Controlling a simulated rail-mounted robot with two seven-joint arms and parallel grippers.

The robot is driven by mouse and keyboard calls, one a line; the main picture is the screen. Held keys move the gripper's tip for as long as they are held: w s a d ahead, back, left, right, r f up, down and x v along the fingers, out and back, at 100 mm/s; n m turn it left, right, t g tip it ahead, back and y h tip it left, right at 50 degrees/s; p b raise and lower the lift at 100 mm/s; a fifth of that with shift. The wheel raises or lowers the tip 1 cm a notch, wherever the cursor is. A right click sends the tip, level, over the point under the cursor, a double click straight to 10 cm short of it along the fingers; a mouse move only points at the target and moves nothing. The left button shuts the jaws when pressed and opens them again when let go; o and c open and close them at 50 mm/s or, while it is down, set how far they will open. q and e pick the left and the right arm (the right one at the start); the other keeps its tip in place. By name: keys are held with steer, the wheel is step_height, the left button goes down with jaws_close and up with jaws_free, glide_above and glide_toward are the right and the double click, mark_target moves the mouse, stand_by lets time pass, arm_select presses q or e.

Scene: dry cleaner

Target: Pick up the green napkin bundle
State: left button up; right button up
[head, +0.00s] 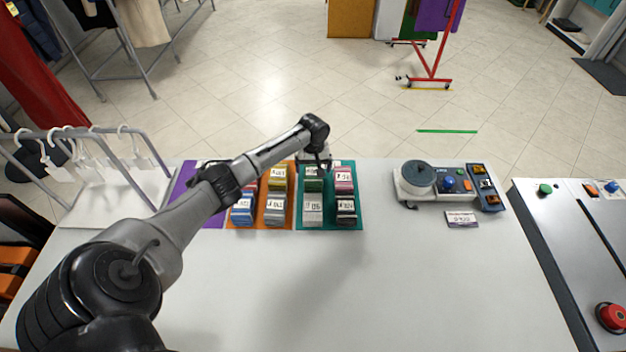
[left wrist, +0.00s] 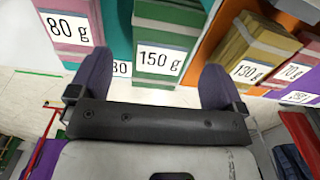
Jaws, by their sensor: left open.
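The green napkin bundle (head: 313,186) stands at the back left of the teal mat (head: 328,225) in the head view. In the left wrist view the green bundle (left wrist: 168,32) carries a white 150 g label. My left gripper (head: 319,163) is at the back edge of the mat, close to this bundle, and partly hides it. In the left wrist view the left gripper (left wrist: 155,82) is open, and the bundle shows between its two fingers, with nothing held. I cannot tell whether the fingers touch it. My right gripper is not in view.
On the mat, a pink bundle (head: 343,180) stands right of the green one, a pale bundle (head: 312,210) and a dark bundle (head: 346,207) in front. An orange mat (head: 260,226) with more bundles lies left. A scale (head: 417,177) stands right. The front counter is clear.

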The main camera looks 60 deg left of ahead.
arm_select(q)
steer(key=shift+a+f+b, duration=0.2)
steer(key=shift+f+b, duration=0.75)
steer(key=shift+f, duration=2.4)
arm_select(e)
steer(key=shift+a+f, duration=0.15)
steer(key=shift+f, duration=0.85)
arm_select(q)
steer(key=c, duration=1)
steer(key=shift+c, duration=0.3)
steer(key=shift+r, duration=0.15)
